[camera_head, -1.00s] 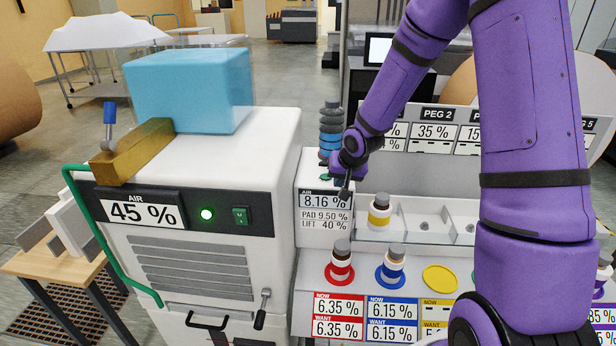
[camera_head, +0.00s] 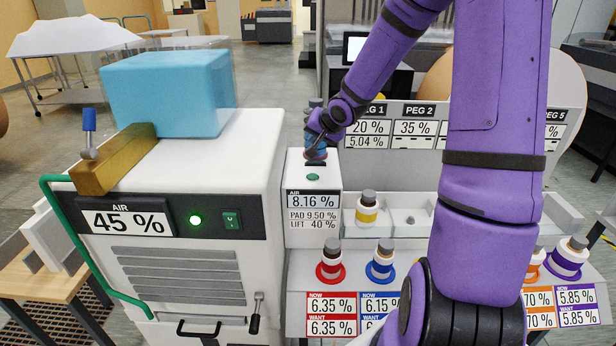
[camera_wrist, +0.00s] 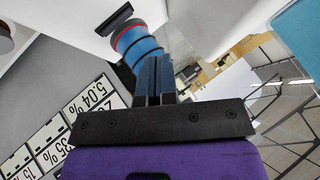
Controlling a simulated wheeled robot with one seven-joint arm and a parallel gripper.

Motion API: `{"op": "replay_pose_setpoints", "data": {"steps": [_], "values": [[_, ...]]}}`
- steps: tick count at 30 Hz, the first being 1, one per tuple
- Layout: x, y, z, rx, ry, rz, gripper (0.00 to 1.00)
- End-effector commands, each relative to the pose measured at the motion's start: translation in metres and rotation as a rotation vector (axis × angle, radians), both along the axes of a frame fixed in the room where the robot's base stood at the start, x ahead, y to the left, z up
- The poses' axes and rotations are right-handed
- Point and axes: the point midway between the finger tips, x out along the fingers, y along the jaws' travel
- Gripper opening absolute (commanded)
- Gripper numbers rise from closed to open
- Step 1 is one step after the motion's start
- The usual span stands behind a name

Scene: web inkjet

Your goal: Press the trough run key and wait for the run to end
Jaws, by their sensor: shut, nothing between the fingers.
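I cannot tell whether this is the trough run key. Its panel (camera_head: 313,200) reads AIR 8.16 %, PAD 9.50 %, LIFT 40 %. My gripper (camera_head: 318,148) is shut and empty, above and behind the green key and apart from it. It overlaps a blue ringed stack (camera_head: 312,115), partly hidden behind it. In the wrist view, my shut fingers (camera_wrist: 155,75) point toward the blue stack (camera_wrist: 138,45); contact is unclear.
Capped bottles, red-ringed (camera_head: 331,262) and blue-ringed (camera_head: 382,263), stand in front; a yellow-banded one (camera_head: 367,210) sits in the tray (camera_head: 425,205). My arm hides part of the peg board (camera_head: 398,112).

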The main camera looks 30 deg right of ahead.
Motion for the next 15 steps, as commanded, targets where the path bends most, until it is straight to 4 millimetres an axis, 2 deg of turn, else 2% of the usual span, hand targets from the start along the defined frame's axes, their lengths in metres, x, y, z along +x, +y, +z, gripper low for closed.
{"op": "replay_pose_setpoints", "data": {"steps": [8, 15], "values": [[0.000, 0.000, -0.003, 0.000, 0.002, 0.001, 0.00], [0.000, 0.002, -0.022, 0.003, 0.004, 0.003, 0.00]]}}
